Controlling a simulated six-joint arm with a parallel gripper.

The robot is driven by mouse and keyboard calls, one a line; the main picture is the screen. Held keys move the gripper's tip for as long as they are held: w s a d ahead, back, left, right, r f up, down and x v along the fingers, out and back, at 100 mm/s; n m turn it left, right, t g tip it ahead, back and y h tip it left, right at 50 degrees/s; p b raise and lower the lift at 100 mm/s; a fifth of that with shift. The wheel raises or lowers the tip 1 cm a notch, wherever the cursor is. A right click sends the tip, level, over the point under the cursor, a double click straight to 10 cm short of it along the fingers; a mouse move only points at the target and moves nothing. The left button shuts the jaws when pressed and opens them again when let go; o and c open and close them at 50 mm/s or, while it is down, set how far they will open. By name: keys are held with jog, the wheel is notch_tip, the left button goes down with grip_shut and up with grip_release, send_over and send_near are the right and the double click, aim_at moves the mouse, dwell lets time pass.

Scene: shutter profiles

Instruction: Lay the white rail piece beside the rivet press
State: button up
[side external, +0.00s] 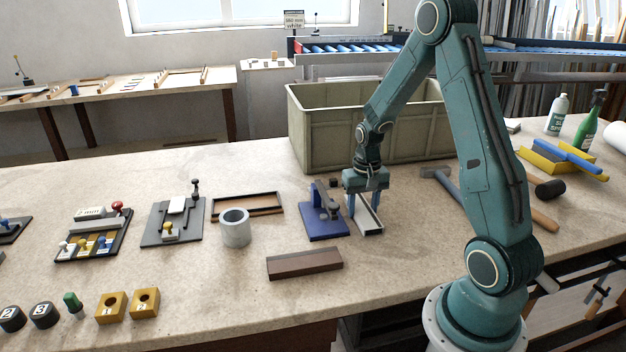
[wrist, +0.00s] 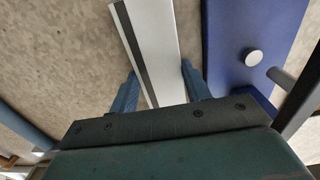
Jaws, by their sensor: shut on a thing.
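The white rail piece (side external: 368,222) lies just right of the rivet press in the side view, at or very near the bench top; I cannot tell if it touches the bench. In the wrist view the rail (wrist: 154,40) is a white strip with a dark groove along one edge. The rivet press (side external: 324,222) has a blue base and a grey lever. Its blue base (wrist: 240,45) also shows beside the rail in the wrist view, with a narrow gap between them. My gripper (side external: 364,205) points down, its blue fingers (wrist: 160,88) shut on the rail from both sides.
A large grey-green bin (side external: 330,140) stands behind my gripper. A hammer (side external: 440,180) lies to the right. The bench front below the rail is clear.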

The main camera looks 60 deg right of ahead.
aim_at(362, 211)
jog(key=o, duration=1)
jog(key=shift+r, duration=0.1)
notch_tip(362, 211, up, 12)
dwell(0.6)
jog(key=s+a+r+n+t, duration=0.35)
jog(key=a+r, duration=0.65)
jog(key=a, duration=0.4)
jog(key=s+a+r+n+t, duration=0.1)
jog(key=s+a+n+t, duration=0.1)
jog(key=s+a+n, duration=0.3)
jog(key=s+a, duration=0.3)
jog(key=s, duration=0.2)
jog(key=shift+a+r, duration=0.2)
jog(key=shift+r, duration=0.1)
